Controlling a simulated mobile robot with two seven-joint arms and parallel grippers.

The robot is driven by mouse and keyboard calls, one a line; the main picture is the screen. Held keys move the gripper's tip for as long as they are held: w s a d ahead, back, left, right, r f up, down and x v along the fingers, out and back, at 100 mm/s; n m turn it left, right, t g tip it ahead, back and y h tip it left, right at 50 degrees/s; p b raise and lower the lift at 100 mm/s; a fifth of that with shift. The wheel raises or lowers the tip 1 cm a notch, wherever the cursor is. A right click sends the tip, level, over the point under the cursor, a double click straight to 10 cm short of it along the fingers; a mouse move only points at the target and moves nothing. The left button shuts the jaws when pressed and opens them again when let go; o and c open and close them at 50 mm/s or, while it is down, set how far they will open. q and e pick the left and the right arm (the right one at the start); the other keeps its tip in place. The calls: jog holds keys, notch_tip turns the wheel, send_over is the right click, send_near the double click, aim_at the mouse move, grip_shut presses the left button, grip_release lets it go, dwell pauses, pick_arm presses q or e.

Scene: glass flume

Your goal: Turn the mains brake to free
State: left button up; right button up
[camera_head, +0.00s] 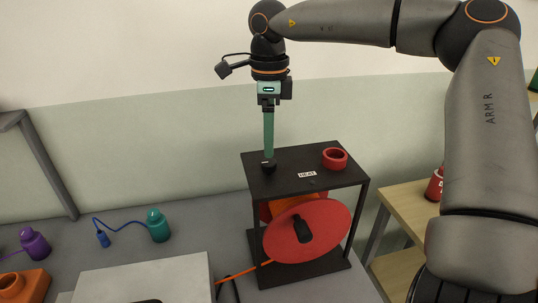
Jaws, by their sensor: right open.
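A black open-framed stand holds a large red reel disc (310,232) with a black handle at its centre. Its flat black top (295,160) carries a small white label (307,174), too small to read surely. My right gripper (268,162) points straight down from above, its teal finger seen edge-on. Its dark tip is at the left part of the stand's top, left of the label. It is open. Any brake knob at that spot is hidden by or merges with the tip, so I cannot tell its setting or whether I touch it. My left gripper is out of view.
A red ring (335,158) sits on the stand's top at right. An orange cable (250,270) runs left from the reel beside a pale box (145,278). Teal (158,226) and purple (36,244) plugs and an orange block (24,287) lie left. A wooden shelf (408,208) stands right.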

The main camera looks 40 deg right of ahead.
aim_at(269, 161)
jog(key=shift+f, duration=2.7)
grip_shut()
